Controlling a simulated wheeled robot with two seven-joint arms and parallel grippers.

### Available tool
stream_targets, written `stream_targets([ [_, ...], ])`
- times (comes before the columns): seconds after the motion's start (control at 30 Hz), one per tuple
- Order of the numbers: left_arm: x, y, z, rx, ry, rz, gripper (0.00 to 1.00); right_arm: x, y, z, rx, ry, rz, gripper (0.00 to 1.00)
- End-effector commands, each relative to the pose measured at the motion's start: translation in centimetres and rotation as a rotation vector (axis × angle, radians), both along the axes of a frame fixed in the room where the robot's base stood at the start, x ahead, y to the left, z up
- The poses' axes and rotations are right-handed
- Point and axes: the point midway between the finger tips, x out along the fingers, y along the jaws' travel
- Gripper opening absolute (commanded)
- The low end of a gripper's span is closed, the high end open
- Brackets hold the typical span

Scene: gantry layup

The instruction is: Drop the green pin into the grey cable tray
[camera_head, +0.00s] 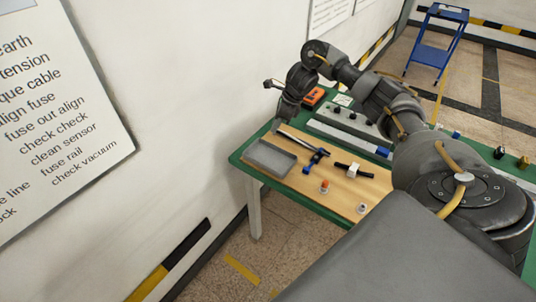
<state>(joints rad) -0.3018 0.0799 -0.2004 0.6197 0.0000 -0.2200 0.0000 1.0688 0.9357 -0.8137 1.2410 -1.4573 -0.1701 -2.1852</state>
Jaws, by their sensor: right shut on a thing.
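The grey cable tray (270,158) is a shallow open box at the near left corner of the wooden board on the green table. My right gripper (270,84) is above the far left side of the table, beyond the tray and apart from it. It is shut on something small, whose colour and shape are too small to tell. I cannot make out a green pin on the table. My left gripper is not in view.
On the wooden board (345,178) are a blue-and-black tool (317,160), a black-and-white part (354,170) and an orange-topped piece (324,186). An orange device (314,96) lies at the back. The wall (180,110) stands close on the left.

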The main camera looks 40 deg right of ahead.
Motion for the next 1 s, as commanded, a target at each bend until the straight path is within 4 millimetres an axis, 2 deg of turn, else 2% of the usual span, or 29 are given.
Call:
stream_targets([
  [0.23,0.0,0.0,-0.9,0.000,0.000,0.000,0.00,0.0,0.1,-1.3,0.001,0.001,0.003,0.00],
  [0.63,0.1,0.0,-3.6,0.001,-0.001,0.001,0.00,0.0,0.1,-5.6,0.001,0.000,0.004,0.00],
  [0.97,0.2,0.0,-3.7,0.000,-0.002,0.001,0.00,0.0,0.1,-6.0,0.000,-0.001,0.004,0.00],
  [1.0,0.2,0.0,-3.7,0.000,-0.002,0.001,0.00,0.0,0.1,-6.0,0.000,-0.001,0.004,0.20],
])
